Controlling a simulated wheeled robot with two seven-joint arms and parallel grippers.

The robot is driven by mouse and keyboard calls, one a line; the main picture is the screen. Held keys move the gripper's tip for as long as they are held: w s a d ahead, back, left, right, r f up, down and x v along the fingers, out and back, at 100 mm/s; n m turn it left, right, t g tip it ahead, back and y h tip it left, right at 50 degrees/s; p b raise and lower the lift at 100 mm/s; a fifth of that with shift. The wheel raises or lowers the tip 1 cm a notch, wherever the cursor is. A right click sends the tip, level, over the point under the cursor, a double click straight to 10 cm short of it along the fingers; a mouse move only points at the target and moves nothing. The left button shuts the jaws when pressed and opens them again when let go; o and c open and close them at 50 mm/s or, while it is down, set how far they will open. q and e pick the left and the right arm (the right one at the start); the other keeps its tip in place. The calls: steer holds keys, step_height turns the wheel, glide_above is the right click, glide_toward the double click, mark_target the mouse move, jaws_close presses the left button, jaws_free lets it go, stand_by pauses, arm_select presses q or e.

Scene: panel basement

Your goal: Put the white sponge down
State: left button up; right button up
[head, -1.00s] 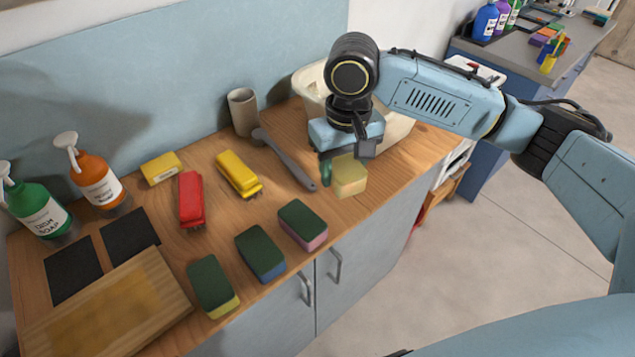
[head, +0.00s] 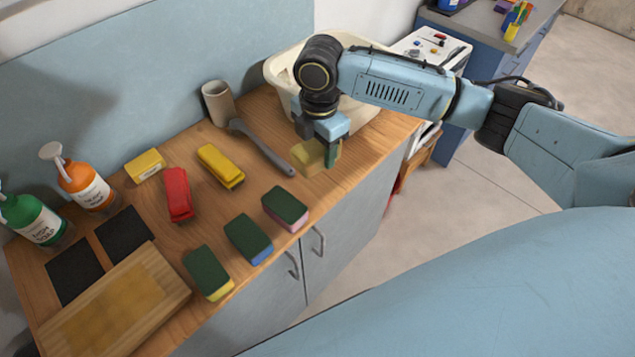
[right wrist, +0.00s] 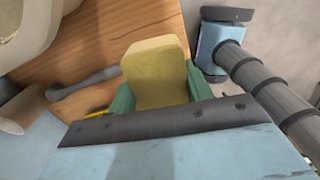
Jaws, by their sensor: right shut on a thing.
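My right gripper (head: 318,154) is shut on a pale yellow sponge (head: 309,156), the one the task seems to call white. Green fingers grip it from both sides in the right wrist view, where the sponge (right wrist: 156,75) sticks out beyond them. It is over the wooden counter (head: 250,185), near its front right edge. I cannot tell whether it touches the wood. My left gripper is not in view.
Several green-topped sponges, including the pink-sided one (head: 285,207), line the front edge. A grey-handled tool (head: 262,146) lies left of my gripper. A cream basin (head: 285,72) stands behind it.

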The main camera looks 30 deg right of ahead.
mark_target(319, 187)
steer(key=shift+d+n, duration=0.1)
steer(key=shift+n, duration=0.3)
steer(key=shift+f, duration=0.35)
step_height(319, 187, down, 10)
steer(key=shift+r, duration=0.25)
steer(key=shift+f, duration=0.2)
steer(key=o, duration=0.9)
steer(key=shift+c, duration=0.2)
step_height(319, 187, up, 12)
steer(key=shift+r, duration=0.25)
